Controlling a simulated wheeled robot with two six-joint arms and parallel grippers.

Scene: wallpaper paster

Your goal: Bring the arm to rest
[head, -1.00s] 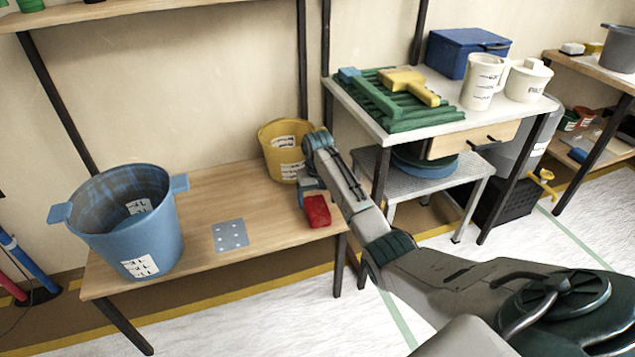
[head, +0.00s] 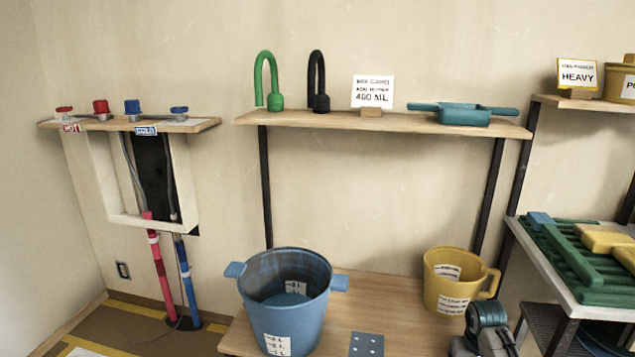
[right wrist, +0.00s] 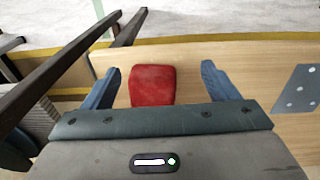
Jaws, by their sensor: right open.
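My right gripper (right wrist: 160,75) is open in the right wrist view. Its two blue fingers stand apart on either side of a red block (right wrist: 152,86) on the wooden bench, and a gap shows between the block and each finger. In the head view only part of my right arm shows at the bottom edge, in front of the yellow bucket (head: 448,287); its fingers are out of frame there. My left arm and gripper are not in view.
A blue bucket (head: 262,319) and a metal plate (head: 367,345) with pale dots are on the bench (head: 348,310). A shelf (head: 330,121) is above. A side table (head: 535,258) with green and yellow tools stands at right. Red and blue pipes are at left.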

